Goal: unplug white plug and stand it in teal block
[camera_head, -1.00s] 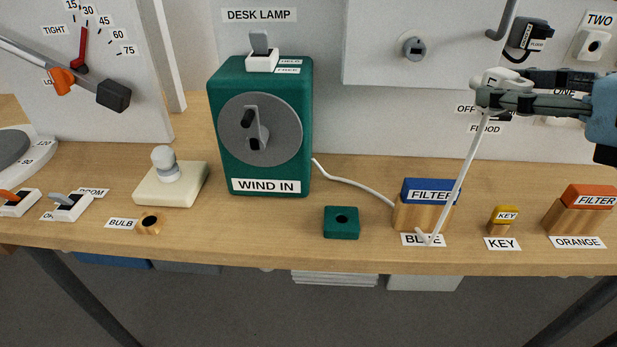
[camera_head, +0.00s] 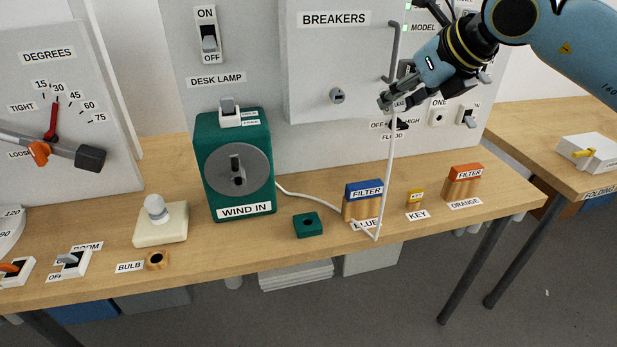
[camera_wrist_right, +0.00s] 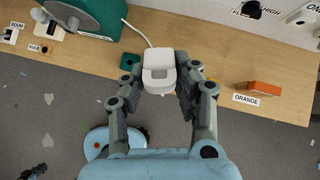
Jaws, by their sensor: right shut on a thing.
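My right gripper (camera_head: 392,100) is shut on the white plug (camera_wrist_right: 159,70), in the air before the wall panel, above the blue filter. In the head view the fingers mostly hide the plug; in the right wrist view it sits between both fingers. Its white cord (camera_head: 388,180) hangs down to the table front, then runs back to the teal wind-in box (camera_head: 204,150). The teal block (camera_head: 300,231), with a dark hole in its top, sits on the table to the lower left of the gripper. It shows beyond the plug in the wrist view (camera_wrist_right: 126,62).
The blue filter (camera_head: 364,187), key block (camera_head: 416,196) and orange filter (camera_head: 465,170) stand right of the teal block. A bulb on a cream base (camera_head: 145,232) and switches are at the left. Bare table (camera_head: 260,238) lies around the teal block.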

